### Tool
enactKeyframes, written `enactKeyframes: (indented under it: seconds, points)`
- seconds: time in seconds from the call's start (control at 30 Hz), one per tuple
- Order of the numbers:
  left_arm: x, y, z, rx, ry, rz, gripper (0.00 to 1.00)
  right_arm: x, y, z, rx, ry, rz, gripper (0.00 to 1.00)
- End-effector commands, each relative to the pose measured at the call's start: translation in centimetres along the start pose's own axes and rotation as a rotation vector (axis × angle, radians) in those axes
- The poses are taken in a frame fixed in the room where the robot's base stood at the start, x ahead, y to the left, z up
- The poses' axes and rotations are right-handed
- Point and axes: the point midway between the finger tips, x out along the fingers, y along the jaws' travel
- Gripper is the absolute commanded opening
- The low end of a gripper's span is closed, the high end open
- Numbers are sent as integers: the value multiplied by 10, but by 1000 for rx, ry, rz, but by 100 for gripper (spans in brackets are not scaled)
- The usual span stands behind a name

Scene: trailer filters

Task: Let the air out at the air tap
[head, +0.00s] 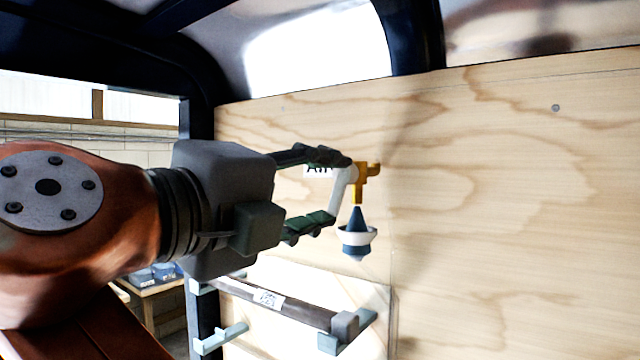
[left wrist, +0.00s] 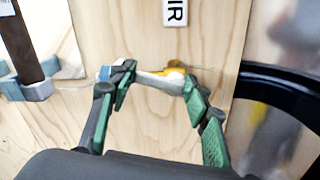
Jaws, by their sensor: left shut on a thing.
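The brass air tap (head: 361,180) sits on the plywood wall, with a white lever (head: 342,187) slanting down on its left side. A blue cone-shaped piece with a white ring (head: 357,238) is just below the tap's outlet. My left gripper (head: 328,188) is at the tap, one finger above and one below, shut on the white lever. In the left wrist view the lever (left wrist: 160,81) lies between the green fingertips, with the brass tap (left wrist: 176,68) just behind. My right gripper is in neither view.
An AIR label (head: 318,171) on the wall is partly hidden by my upper finger. Below, a dark bar with a label (head: 268,299) rests on light-blue brackets (head: 222,338) before a pale panel. The wall right of the tap is clear.

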Motion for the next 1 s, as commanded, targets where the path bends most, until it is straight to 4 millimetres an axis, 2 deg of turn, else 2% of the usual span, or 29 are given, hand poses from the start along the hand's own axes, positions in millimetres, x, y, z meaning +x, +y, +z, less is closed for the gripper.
enactKeyframes:
  seconds: [0.3, 0.8, 0.83, 1.0]
  points:
    - [-1, 0, -2, -109, -3, -2, 20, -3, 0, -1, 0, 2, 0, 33]
    - [0, 1, -2, -126, -2, -1, 20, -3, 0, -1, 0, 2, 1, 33]
    - [0, 1, -2, -126, -2, -1, 45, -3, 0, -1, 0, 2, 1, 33]
    - [0, 1, -2, -125, -2, -1, 57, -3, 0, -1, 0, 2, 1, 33]
